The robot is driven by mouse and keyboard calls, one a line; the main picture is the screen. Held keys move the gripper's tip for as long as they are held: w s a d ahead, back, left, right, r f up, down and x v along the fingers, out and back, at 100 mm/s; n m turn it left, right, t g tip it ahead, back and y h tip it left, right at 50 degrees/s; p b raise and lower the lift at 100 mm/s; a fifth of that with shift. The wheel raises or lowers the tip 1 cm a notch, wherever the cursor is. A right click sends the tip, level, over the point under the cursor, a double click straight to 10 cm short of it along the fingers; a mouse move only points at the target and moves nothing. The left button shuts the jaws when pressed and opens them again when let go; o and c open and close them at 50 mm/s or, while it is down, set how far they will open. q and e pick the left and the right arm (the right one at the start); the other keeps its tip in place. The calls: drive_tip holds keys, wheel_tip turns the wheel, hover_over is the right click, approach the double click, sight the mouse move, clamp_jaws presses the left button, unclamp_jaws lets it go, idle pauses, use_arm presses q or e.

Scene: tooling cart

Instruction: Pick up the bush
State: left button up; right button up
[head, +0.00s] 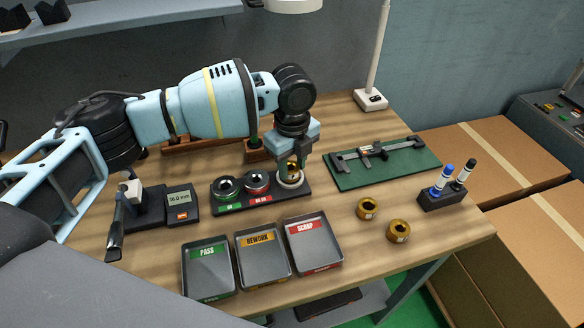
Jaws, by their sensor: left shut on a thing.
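My left gripper (291,168) points down over the right end of the dark gauge stand (237,204). It is shut on a brass bush (292,166), which sits between its fingers. The bush is at a pale ring (291,182) on the stand; the fingers partly hide it, and I cannot tell whether it rests in the ring or is just above it. Two more brass bushes, one (367,208) and another (398,231) nearer the front edge, stand on the wooden table to the right. My right gripper is not in view.
Trays marked PASS (208,292), REWORK (263,277) and SCRAP (315,263) lie at the front. A caliper (365,153) lies on a green mat (400,172). A pen holder (441,199) stands at right, a digital readout (181,205) at left, a lamp base (370,100) behind.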

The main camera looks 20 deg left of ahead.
use_arm(q)
drive_tip(key=shift+s+d+r, duration=0.15)
drive_tip(key=shift+r, duration=0.4)
drive_tip(key=shift+s+d+r, duration=0.1)
drive_tip(key=shift+s+r, duration=0.05)
drive_tip(key=shift+r, duration=0.4)
drive_tip(key=s+d+r, duration=0.1)
drive_tip(key=s+d, duration=0.7)
drive_tip(key=s, duration=0.4)
drive_tip(key=shift+s+d+r+p, duration=0.2)
drive_tip(key=shift+s+p, duration=0.15)
drive_tip(key=shift+p, duration=0.1)
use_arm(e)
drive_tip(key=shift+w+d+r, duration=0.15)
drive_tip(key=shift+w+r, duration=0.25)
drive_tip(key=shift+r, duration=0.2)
